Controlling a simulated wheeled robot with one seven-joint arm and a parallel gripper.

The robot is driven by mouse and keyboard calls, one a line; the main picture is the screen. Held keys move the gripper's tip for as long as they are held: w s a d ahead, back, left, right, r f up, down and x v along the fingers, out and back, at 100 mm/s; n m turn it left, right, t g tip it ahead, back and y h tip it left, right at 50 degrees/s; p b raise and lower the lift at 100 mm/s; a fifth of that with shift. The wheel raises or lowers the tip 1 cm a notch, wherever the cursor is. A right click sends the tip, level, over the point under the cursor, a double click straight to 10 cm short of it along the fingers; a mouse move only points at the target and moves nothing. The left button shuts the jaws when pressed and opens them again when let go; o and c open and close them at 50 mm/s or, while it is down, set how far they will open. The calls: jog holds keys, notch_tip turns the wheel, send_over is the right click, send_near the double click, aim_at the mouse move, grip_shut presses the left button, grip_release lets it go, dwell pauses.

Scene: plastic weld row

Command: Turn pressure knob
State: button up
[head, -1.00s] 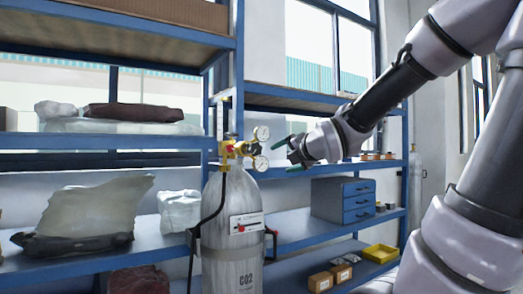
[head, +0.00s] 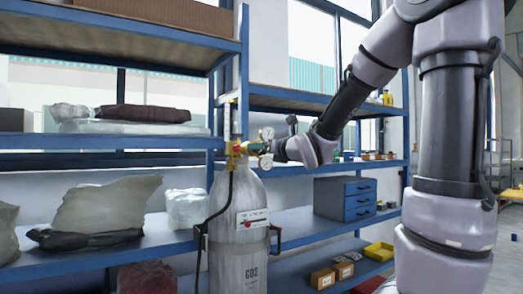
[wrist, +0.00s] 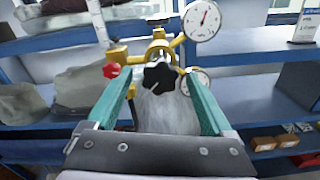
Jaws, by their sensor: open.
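The gas cylinder marked CO2 (head: 240,215) stands in front of the shelves, with a yellow brass regulator (head: 236,149) on top. In the wrist view, a black lobed knob (wrist: 160,78) faces me on the regulator (wrist: 157,47); I take it to be the pressure knob. It lies between the two green fingers of my gripper (wrist: 158,75), which are open with a gap on each side. In the head view, my gripper (head: 273,150) is at the right side of the regulator and the knob is hidden.
A round gauge (wrist: 202,20) stands above right of the knob, and another gauge (wrist: 198,81) is partly behind the right finger. A red valve handle (wrist: 111,70) is at the left. Blue shelves (head: 305,225) with a drawer box (head: 345,198) stand behind.

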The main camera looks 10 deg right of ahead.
jog(key=shift+x, duration=0.9)
jog(key=c, duration=1.4)
jog(key=shift+o, duration=0.2)
